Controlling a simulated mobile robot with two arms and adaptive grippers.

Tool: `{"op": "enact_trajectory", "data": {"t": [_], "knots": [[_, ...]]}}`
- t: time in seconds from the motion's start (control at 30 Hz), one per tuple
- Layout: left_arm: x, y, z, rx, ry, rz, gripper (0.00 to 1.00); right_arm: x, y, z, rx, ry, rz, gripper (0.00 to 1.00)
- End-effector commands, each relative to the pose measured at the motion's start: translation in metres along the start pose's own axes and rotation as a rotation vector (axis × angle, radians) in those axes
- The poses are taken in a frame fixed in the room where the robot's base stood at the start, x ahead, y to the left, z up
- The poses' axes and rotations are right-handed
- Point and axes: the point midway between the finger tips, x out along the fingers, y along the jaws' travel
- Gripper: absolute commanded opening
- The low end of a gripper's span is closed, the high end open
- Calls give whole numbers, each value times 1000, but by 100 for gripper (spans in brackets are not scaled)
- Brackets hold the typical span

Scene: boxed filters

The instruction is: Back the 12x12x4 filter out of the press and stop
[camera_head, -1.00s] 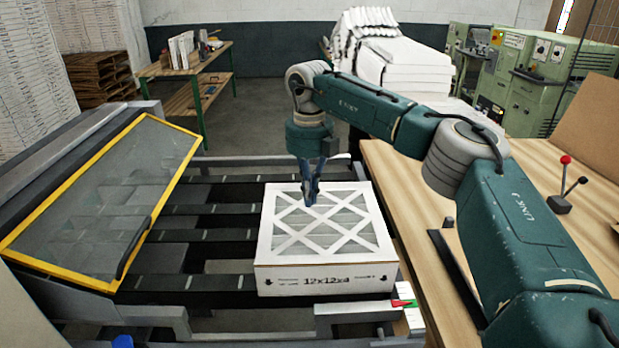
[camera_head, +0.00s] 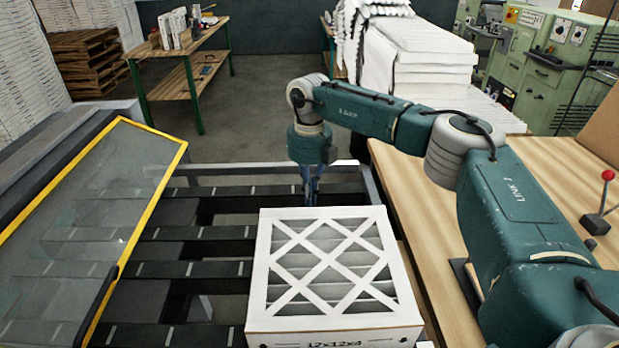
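The white 12x12x4 filter (camera_head: 329,325) lies flat on the dark slats at bottom centre, its lattice face up and its printed label side towards me. Its lower front is cut off by the frame. It is to the right of the clear yellow-framed guard (camera_head: 180,150), outside the area under it. My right gripper (camera_head: 311,201) points down at the far edge of the filter, beyond it. Its blue fingers look close together with nothing between them. The filter's edge hides their tips, so I cannot tell whether they touch it. My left gripper is not in view.
Dark slats (camera_head: 205,270) run across the frame between guard and filter. A wooden bench (camera_head: 455,235) with a red-knobbed lever (camera_head: 606,185) stands at right. Behind are a stack of white boxes (camera_head: 425,70), a green-legged shelf table (camera_head: 185,92) and green machines (camera_head: 555,75).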

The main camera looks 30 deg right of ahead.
Motion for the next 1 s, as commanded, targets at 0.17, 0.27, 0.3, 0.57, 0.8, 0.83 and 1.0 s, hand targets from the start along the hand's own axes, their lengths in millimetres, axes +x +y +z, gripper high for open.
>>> {"op": "enact_trajectory", "data": {"t": [0.17,0.27,0.3,0.57,0.8,0.83,1.0], "knots": [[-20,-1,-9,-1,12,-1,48,36,0,-2,0,5,-1,0],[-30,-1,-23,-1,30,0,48,33,0,-14,-4,0,0,0],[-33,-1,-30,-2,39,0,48,34,-1,-18,-3,0,1,0],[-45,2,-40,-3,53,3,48,37,0,-38,-1,0,0,0],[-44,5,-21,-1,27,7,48,38,0,-40,0,0,0,0],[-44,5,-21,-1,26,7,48,38,0,-40,0,0,1,0],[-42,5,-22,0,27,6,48,39,0,-40,0,0,1,0]]}}
